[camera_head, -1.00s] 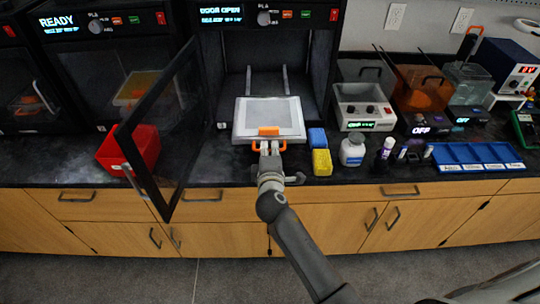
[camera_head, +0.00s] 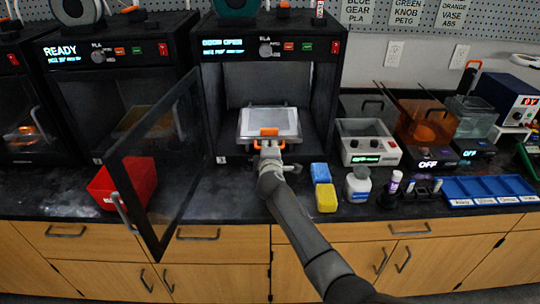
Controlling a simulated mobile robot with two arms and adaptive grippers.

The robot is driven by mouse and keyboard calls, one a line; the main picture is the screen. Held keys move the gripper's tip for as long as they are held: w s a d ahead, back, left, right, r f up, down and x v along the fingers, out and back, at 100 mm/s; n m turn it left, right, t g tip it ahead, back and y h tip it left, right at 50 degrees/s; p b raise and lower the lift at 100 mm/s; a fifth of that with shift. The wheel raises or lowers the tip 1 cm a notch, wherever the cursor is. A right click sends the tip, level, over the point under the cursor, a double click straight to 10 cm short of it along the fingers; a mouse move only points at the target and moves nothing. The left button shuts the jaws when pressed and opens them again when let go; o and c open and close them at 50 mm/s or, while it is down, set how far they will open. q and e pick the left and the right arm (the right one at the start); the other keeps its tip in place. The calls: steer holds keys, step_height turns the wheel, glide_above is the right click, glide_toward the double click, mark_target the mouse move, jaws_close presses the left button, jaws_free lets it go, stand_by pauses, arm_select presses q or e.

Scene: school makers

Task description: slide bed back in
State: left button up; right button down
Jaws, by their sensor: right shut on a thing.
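The print bed (camera_head: 284,123) is a light grey plate with an orange tab (camera_head: 268,132) at its front edge. It sits at the mouth of the middle 3D printer (camera_head: 265,75), its back part inside the chamber and its front near the opening. My right gripper (camera_head: 268,144) is shut on the orange tab at the front of the bed. The printer's dark glass door (camera_head: 155,165) stands swung open to the left. My left gripper is not in view.
A red bin (camera_head: 122,184) stands behind the open door. Blue and yellow sponges (camera_head: 324,190), a white jar (camera_head: 358,184) and a blue sorting tray (camera_head: 486,190) stand to the right. A grey box with knobs (camera_head: 367,142) stands right of the printer.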

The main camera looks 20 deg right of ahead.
steer(key=c, duration=1.6)
jaws_free()
steer(key=shift+o, duration=0.2)
steer(key=shift+s+a, duration=0.1)
steer(key=shift+s, duration=0.05)
steer(key=v, duration=1.1)
steer(key=shift+s, duration=0.3)
steer(key=shift+a+r, duration=0.1)
